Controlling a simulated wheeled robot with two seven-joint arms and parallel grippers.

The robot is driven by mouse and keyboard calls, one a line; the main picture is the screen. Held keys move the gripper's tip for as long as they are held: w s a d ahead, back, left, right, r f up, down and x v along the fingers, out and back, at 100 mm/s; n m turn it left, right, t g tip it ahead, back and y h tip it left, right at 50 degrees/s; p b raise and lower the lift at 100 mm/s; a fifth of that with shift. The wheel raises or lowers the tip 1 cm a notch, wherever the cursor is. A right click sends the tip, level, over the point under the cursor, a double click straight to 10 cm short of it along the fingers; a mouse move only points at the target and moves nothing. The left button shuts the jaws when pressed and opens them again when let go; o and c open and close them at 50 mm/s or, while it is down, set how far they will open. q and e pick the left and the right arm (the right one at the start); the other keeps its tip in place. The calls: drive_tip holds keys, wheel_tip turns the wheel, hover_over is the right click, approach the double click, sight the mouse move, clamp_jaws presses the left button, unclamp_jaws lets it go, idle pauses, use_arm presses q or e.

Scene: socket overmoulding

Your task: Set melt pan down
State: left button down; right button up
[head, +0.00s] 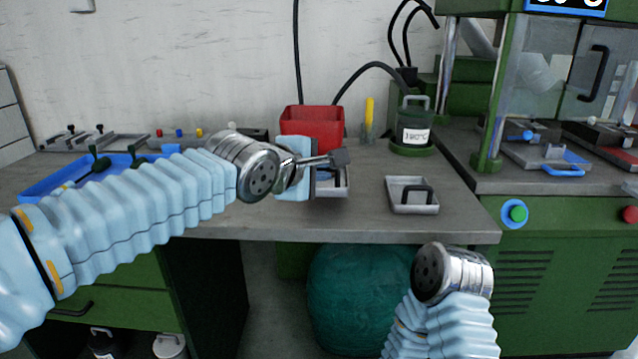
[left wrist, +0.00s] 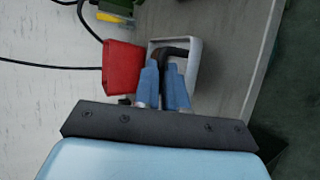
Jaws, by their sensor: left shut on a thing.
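A red bin (head: 311,122) stands just behind my left gripper. A dark labelled pot (head: 413,126) and a yellow-handled tool (head: 369,112) are at the back. A blue tray (head: 50,182) lies left.

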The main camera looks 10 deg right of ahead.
use_arm(q)
wheel_tip(320, 180, down, 3)
drive_tip(key=shift+w+f+b, duration=0.1)
drive_tip(key=shift+b, duration=0.2)
drive_tip(key=c, duration=1.2)
unclamp_jaws()
drive_tip(key=b+v, duration=0.1)
drive_tip(key=v, duration=1.1)
